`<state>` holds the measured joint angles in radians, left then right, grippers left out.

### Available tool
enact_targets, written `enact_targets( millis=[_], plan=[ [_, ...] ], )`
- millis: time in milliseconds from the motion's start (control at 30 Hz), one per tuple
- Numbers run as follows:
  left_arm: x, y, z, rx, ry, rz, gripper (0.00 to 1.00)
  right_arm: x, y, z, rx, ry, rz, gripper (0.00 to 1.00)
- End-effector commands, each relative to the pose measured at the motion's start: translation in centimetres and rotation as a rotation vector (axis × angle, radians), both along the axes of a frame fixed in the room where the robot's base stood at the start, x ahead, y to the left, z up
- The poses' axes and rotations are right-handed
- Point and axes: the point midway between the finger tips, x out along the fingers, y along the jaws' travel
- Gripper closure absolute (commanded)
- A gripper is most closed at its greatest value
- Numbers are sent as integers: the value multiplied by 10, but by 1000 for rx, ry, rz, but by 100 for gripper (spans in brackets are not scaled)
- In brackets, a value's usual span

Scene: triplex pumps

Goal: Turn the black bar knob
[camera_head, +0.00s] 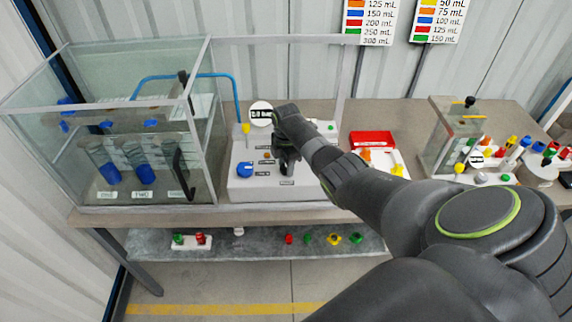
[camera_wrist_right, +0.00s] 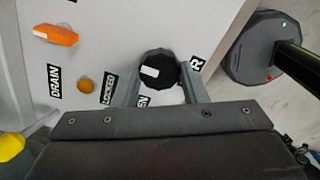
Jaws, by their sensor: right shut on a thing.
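The black knob (camera_wrist_right: 158,68) shows in the right wrist view, dark and faceted with a white mark on its face. It sits on a light grey panel near a label ending in "EN", whose start is hidden. My right gripper (camera_wrist_right: 161,78) is shut on it, with one finger on each side. In the head view my right gripper (camera_head: 287,165) reaches down to the front of the control box (camera_head: 310,188) and hides the knob. My left gripper is in neither view.
A blue knob (camera_head: 245,169) is left on the box. An orange bar knob (camera_wrist_right: 55,35) and a round orange button (camera_wrist_right: 84,85) lie left of the black knob. A glass enclosure (camera_head: 210,125) stands left; a red tray (camera_head: 371,139) lies right of the box.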

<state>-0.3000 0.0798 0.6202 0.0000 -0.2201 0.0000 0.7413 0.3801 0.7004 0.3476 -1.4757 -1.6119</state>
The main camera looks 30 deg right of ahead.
Motion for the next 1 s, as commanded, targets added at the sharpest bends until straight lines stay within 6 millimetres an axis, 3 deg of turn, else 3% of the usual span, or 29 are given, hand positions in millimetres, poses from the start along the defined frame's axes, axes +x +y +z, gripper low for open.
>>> enact_targets(
  millis=[300, 333, 467, 800, 1000],
  plan=[
    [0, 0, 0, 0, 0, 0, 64, 1, 0, 2, -2, -5, 4, 84],
    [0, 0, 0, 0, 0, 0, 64, 2, 0, 2, -2, -5, 4, 57],
    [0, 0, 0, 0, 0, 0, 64, 1, 0, 1, -2, -4, 3, 40],
    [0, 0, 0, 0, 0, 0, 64, 1, 0, 2, -1, -2, 1, 39],
    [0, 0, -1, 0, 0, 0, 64, 2, 0, 19, -1, -5, 1, 39]
  ],
)
